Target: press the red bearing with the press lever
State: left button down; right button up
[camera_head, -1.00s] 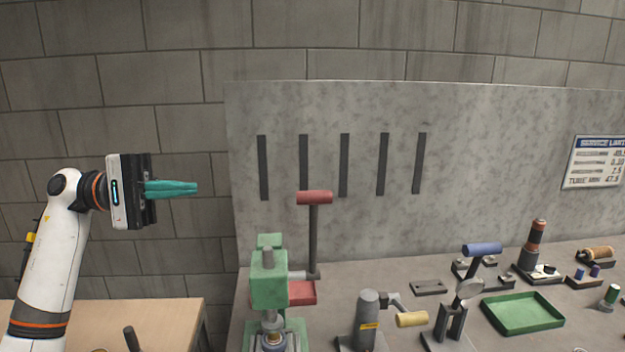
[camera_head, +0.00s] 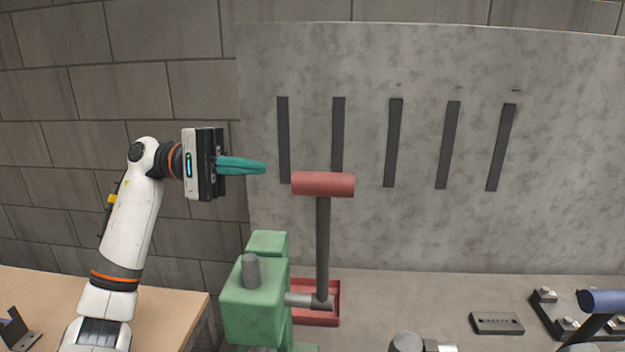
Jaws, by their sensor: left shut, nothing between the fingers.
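The green press (camera_head: 256,300) stands at the lower middle with a grey ram top (camera_head: 251,270). Its lever (camera_head: 323,245) rises upright on the press's right side and ends in a red horizontal handle (camera_head: 323,185). My left gripper (camera_head: 264,168) has teal fingers that are shut and empty. They point right, a little left of and above the red handle, apart from it. The red bearing is not in view; the lower part of the press is cut off by the frame. My right gripper is not in view.
A red tray (camera_head: 327,318) lies behind the lever. A grey upright panel (camera_head: 440,220) with dark slotted strips closes off the back. A dark bar (camera_head: 497,323) and a blue-handled tool (camera_head: 603,300) are at the right. A wooden table (camera_head: 165,310) is at the left.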

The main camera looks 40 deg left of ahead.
aim_at(306, 178)
pick_arm(q)
jog(key=d+p, duration=0.2)
jog(key=d, duration=0.1)
jog(key=d+r+p, duration=0.1)
jog(key=d+p, duration=0.2)
jog(key=d, duration=0.1)
jog(key=d+p, duration=0.2)
jog(key=d, duration=0.2)
jog(key=shift+d+r, duration=0.15)
jog(key=shift+r, duration=0.1)
jog(key=shift+s+d, duration=0.15)
jog(key=shift+s, duration=0.2)
jog(key=shift+w, duration=0.1)
